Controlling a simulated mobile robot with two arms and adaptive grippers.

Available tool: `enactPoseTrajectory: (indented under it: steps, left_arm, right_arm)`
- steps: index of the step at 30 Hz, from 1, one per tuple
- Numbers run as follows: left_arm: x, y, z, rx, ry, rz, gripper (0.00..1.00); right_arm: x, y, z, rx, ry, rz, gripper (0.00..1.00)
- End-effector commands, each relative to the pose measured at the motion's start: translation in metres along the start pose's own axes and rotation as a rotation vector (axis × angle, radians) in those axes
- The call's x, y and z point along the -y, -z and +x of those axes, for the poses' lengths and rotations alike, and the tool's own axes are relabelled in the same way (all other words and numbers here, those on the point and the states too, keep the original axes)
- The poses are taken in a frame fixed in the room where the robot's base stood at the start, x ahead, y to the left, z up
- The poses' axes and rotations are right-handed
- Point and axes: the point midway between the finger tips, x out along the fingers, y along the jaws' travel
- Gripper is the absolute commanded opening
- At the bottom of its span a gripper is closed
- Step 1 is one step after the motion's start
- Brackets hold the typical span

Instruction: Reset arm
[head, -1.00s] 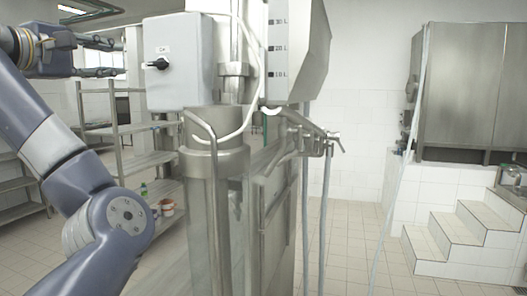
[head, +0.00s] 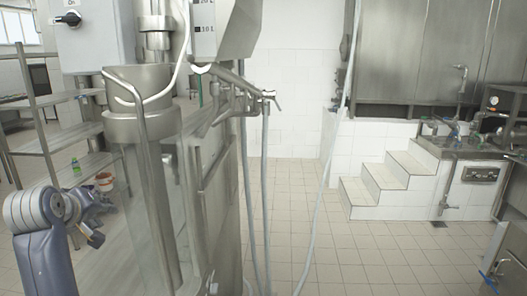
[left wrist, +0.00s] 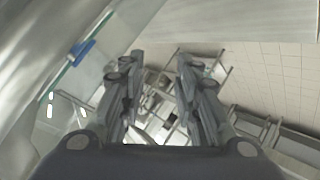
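My left arm (head: 42,245) comes in low at the left edge of the head view, bent beside the cup filler machine. My left gripper is foreshortened there; its fingers show clearly in the left wrist view (left wrist: 160,75), spread apart with nothing between them. The steel cup filler (head: 150,130) stands right of the arm, with a grey control box (head: 92,30) at its top left and a black knob on the box. My right gripper is not in view.
A steel shelf rack (head: 62,140) stands behind the arm, with a small green bottle (head: 76,167) on a low shelf. Hoses (head: 265,190) hang right of the machine. White tiled steps (head: 375,190) and a sink stand at right. The tiled floor (head: 330,250) between is clear.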

Motion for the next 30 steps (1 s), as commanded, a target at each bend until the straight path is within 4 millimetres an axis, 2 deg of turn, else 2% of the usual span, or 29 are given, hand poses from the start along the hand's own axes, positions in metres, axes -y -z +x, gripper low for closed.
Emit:
enactPoseTrajectory:
  steps: [1, 7, 14, 18, 20, 24, 30]
  left_arm:
    - [0.011, -0.021, 0.006, 0.019, 0.022, 0.043, 0.30]
    - [0.050, -0.098, 0.020, 0.096, 0.086, 0.224, 0.30]
    - [0.105, -0.208, 0.015, 0.233, 0.132, 0.467, 0.30]
    - [0.139, -0.275, -0.004, 0.333, 0.136, 0.609, 0.30]
    - [0.153, -0.302, -0.015, 0.379, 0.132, 0.665, 0.30]
    - [0.182, -0.360, -0.047, 0.485, 0.111, 0.782, 0.30]
    - [0.209, -0.416, -0.091, 0.605, 0.071, 0.889, 0.30]
  right_arm:
    - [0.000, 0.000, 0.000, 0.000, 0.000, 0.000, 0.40]
    - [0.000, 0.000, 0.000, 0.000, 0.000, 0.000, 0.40]
    - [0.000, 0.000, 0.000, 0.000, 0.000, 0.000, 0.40]
    - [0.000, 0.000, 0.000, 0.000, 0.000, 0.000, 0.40]
    - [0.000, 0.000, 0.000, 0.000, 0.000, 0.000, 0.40]
    - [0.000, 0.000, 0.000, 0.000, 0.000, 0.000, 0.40]
    - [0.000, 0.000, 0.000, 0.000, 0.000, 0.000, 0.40]
